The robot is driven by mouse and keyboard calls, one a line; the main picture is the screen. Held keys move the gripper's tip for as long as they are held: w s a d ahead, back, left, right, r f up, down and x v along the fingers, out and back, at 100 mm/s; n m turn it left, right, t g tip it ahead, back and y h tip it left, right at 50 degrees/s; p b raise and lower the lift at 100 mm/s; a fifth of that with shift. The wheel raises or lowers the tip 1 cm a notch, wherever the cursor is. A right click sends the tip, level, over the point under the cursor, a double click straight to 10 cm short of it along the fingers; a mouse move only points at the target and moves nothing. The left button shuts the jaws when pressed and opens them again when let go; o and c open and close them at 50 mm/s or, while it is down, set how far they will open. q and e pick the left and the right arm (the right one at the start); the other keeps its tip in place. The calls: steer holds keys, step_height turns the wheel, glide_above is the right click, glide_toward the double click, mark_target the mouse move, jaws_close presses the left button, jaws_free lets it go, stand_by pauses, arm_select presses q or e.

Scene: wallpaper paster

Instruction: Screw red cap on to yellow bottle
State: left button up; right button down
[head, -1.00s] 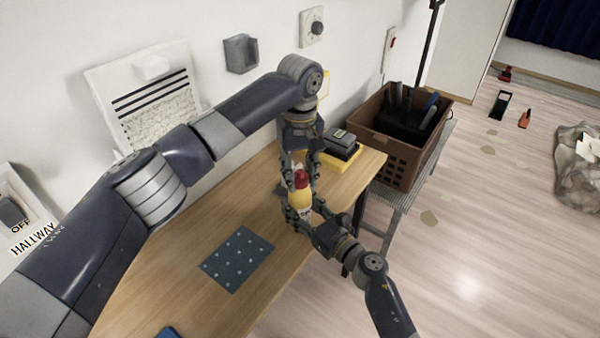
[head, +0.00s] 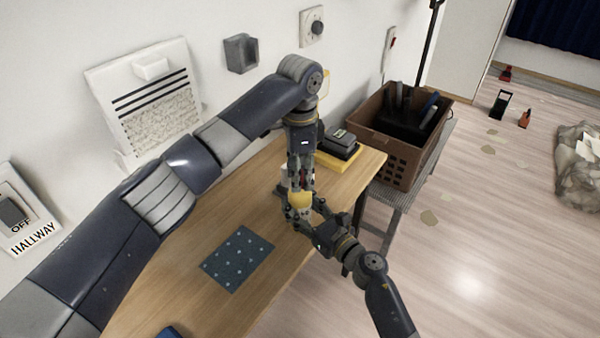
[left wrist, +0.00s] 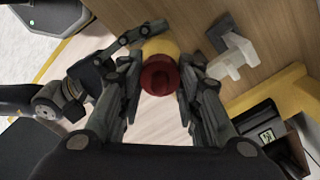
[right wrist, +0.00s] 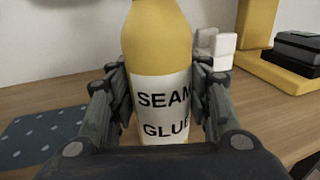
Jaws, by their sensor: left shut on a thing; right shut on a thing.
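The yellow bottle (head: 301,201) stands upright, held above the table's right part. My right gripper (head: 303,210) is shut on its body, across the "SEAM GLUE" label in the right wrist view (right wrist: 160,100). The red cap (left wrist: 160,75) shows between my left gripper's fingers (left wrist: 160,88) in the left wrist view, in line with the bottle (left wrist: 160,47) behind it. My left gripper (head: 301,186) points down over the bottle top and is shut on the cap. Its fingers hide the cap in the head view. I cannot tell how far the cap is seated.
The wooden table (head: 175,265) bears a dark dotted sheet (head: 237,258) and a yellow-and-black item (head: 340,146) near the wall. White blocks (right wrist: 215,45) stand behind the bottle. A brown crate (head: 400,150) with tools is at the right. The table's front left is mostly clear.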

arm_select(q)
steer(key=shift+m, duration=1)
steer(key=o, duration=1.2)
steer(key=shift+o, duration=0.2)
step_height(320, 180, up, 12)
arm_select(e)
steer(key=c, duration=0.7)
jaws_free()
steer(key=shift+c, duration=0.2)
